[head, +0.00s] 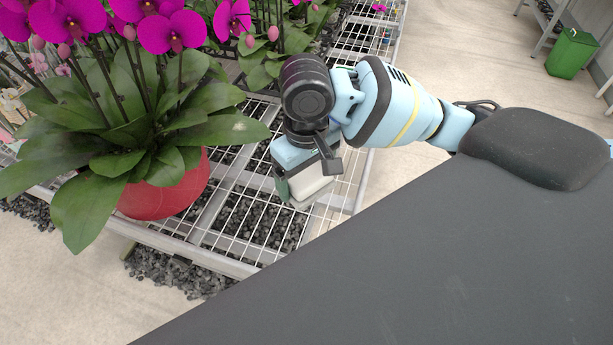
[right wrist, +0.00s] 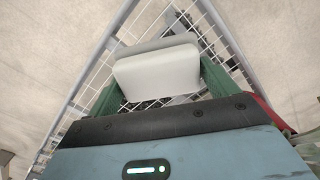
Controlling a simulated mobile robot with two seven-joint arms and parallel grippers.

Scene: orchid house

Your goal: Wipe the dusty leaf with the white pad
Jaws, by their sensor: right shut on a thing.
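My right gripper (head: 303,188) is shut on the white pad (head: 313,179) and holds it over the wire bench, to the right of the red-potted orchid. In the right wrist view, the white pad (right wrist: 157,74) sits between the two green fingers of the gripper (right wrist: 160,82). A broad green leaf (head: 232,129) on the orchid's right side has a paler, dusty-looking patch. It reaches toward my right gripper, with a gap between leaf and pad. My left gripper is not in view.
The red pot (head: 168,190) stands on the wire mesh bench (head: 223,262). Pink orchid flowers (head: 172,30) rise above its leaves. Another orchid (head: 262,66) stands close behind my right gripper. A green bin (head: 571,53) is on the floor far right.

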